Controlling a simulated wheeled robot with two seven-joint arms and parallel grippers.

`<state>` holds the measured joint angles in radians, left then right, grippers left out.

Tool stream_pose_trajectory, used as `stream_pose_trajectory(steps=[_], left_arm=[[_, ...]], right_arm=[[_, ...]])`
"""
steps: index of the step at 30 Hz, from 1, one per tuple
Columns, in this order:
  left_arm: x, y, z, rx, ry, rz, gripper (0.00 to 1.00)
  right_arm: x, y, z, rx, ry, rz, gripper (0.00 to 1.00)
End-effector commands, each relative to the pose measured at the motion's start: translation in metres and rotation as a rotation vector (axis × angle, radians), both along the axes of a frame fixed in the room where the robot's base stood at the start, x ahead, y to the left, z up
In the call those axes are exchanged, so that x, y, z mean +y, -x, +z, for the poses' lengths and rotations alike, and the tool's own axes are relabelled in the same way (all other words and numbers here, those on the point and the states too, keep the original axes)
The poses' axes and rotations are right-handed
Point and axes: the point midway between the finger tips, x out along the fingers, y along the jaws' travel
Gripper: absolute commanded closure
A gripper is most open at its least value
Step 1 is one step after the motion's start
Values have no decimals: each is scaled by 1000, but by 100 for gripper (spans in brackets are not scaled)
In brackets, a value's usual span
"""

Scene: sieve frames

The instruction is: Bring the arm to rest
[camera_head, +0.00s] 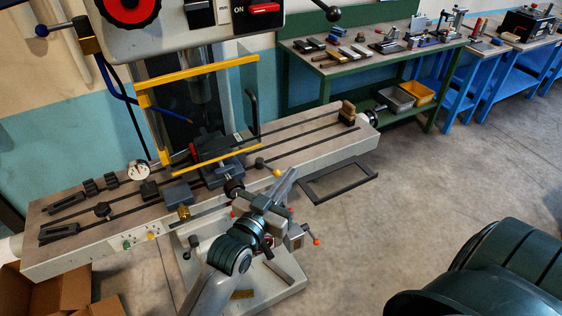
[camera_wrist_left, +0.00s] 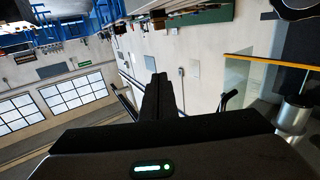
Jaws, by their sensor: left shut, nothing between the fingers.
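My left arm comes up from the bottom middle of the head view. Its gripper (camera_head: 288,180) is in front of the milling machine's table (camera_head: 305,135), with the fingers pointing up and to the right. In the left wrist view the two dark fingers (camera_wrist_left: 157,95) are together, with nothing between them. From the head view I cannot tell how far the gripper is from the table edge. My right gripper is not in view.
A vise (camera_head: 212,150) stands on the machine table behind a yellow-framed guard (camera_head: 205,68). A handle with a yellow knob (camera_head: 277,172) is close to my gripper. A green workbench (camera_head: 345,70) stands behind; the floor at right is mostly clear.

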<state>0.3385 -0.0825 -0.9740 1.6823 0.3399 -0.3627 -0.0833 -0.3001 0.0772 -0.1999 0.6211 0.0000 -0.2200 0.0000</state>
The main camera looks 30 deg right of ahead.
Motion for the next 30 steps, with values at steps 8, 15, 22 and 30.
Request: stream_pose_trajectory(steps=[8,15,22,30], left_arm=[[1,13,0,-1,0,0,100],[1,13,-1,-1,0,0,100],[1,13,0,-1,0,0,100],[21,10,-14,51,-25,38,100]], right_arm=[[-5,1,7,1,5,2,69],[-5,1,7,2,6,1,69],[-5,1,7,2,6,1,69],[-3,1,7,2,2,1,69]])
